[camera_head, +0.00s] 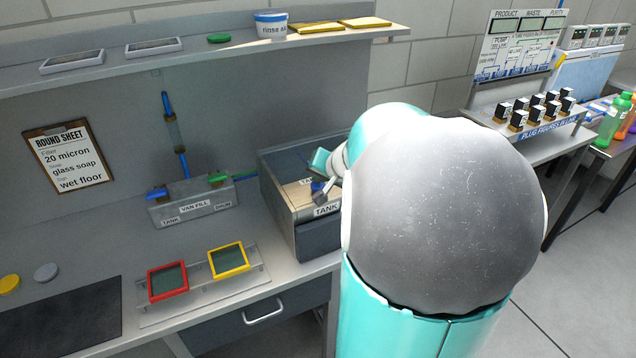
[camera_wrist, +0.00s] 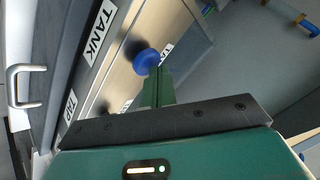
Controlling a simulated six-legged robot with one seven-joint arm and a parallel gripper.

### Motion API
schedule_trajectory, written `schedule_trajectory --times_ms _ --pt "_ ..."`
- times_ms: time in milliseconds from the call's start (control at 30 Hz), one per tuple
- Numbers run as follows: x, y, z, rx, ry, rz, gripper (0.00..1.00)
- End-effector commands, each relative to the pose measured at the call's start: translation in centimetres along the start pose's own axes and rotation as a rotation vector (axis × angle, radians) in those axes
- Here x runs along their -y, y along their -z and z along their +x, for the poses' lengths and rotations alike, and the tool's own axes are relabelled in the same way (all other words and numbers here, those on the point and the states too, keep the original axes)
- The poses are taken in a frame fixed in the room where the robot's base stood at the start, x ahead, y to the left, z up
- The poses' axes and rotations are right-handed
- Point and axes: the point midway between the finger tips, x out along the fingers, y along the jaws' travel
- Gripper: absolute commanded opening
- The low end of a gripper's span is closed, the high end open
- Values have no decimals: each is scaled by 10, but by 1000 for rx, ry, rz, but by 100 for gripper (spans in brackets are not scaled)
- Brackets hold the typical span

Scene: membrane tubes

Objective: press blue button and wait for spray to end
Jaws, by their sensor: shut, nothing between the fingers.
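The blue button (camera_wrist: 146,62) is a round knob on the pale top of the tank box (camera_wrist: 140,25) in the wrist view. My gripper (camera_wrist: 158,76) has its green fingers together, with nothing between them. The fingertips lie close beside the button in the picture and overlap its lower right edge; I cannot tell whether they touch it. In the head view, the tank box (camera_head: 320,228) stands on the bench, and my arm covers its right part. No spray shows in either view.
A grey valve block (camera_head: 193,207) with blue and green handles stands left of the tank box. A rack with red (camera_head: 168,281) and yellow (camera_head: 228,261) frames lies in front. A shelf (camera_head: 190,58) runs above. Black-topped plugs (camera_head: 540,107) stand on the right.

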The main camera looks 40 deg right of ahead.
Motion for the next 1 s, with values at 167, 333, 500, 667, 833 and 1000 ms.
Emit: schedule_trajectory --times_ms 167,333,500,667,833,1000 --pt "5 5 -7 0 1 -2 0" --pt "8 8 -11 0 0 -2 0" --pt "8 8 -11 0 0 -1 0" --pt "9 9 -12 -1 1 -1 0" --pt "16 16 -22 -2 2 -2 0" --pt "24 24 -33 -3 1 -1 0"
